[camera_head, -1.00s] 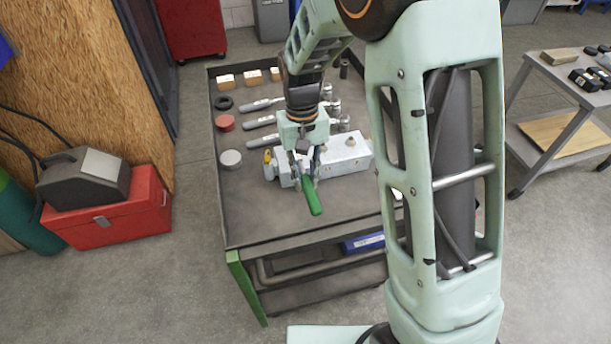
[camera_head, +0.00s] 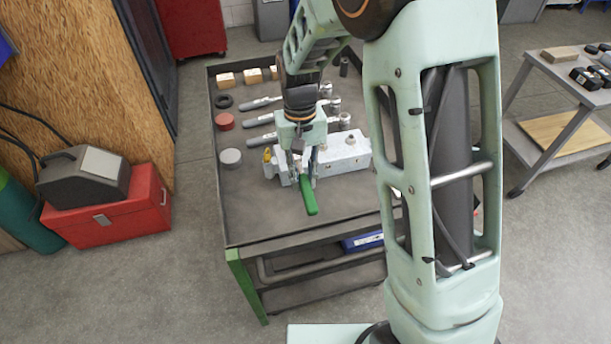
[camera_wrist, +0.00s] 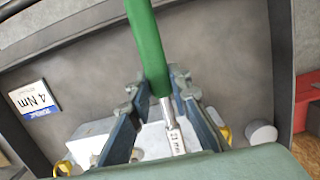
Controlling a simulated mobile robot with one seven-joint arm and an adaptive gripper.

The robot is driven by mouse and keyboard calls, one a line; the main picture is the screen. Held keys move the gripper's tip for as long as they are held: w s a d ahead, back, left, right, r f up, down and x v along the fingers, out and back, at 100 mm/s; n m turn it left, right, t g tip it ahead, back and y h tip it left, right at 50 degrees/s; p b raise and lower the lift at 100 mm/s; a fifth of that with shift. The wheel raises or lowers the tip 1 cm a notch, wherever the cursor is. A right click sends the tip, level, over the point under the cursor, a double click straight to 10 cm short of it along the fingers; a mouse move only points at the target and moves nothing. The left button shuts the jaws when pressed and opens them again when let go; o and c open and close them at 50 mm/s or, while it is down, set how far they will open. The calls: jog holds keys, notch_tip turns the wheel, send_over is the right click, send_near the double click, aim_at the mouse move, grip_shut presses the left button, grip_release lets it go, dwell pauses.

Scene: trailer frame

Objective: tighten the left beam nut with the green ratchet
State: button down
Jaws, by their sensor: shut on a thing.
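The green ratchet (camera_head: 308,196) is in my gripper (camera_head: 307,182) above the front of the cart top. In the wrist view the green handle (camera_wrist: 147,45) runs up and away from between the fingers (camera_wrist: 160,103). Its metal shank (camera_wrist: 173,125) carries a "21 mm" mark, and its head is hidden. The fingers sit on both sides of the ratchet where handle meets shank. The pale metal beam (camera_head: 345,155) lies on the cart just behind the ratchet, with a nut (camera_head: 350,140) on top at the right. The left nut is hidden behind my gripper; contact with the ratchet head cannot be told.
Other ratchets (camera_head: 262,120) lie behind the beam on the cart (camera_head: 240,215). Round tins (camera_head: 230,157), a black ring and wood blocks stand along its left side. A "4 Nm" label (camera_wrist: 35,100) is on the cart top. The front left of the top is clear.

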jog(key=shift+s+a+m, duration=0.15)
jog(key=shift+a+m, duration=0.55)
jog(key=shift+a, duration=0.2)
jog(key=shift+a+m+p, duration=0.3)
jog(key=shift+a+m, duration=0.6)
jog(key=shift+a, duration=0.05)
jog(key=shift+a+m+y, duration=0.3)
jog(key=shift+a+m, duration=0.6)
jog(key=shift+a, duration=0.1)
jog(key=shift+w+a+m+p, duration=0.2)
jog(key=shift+a+m+p, duration=0.1)
jog(key=shift+a+m, duration=0.2)
jog(key=shift+w+a+m+p, duration=0.15)
jog(key=shift+a+m+p, duration=0.1)
jog(key=shift+a+m, duration=0.2)
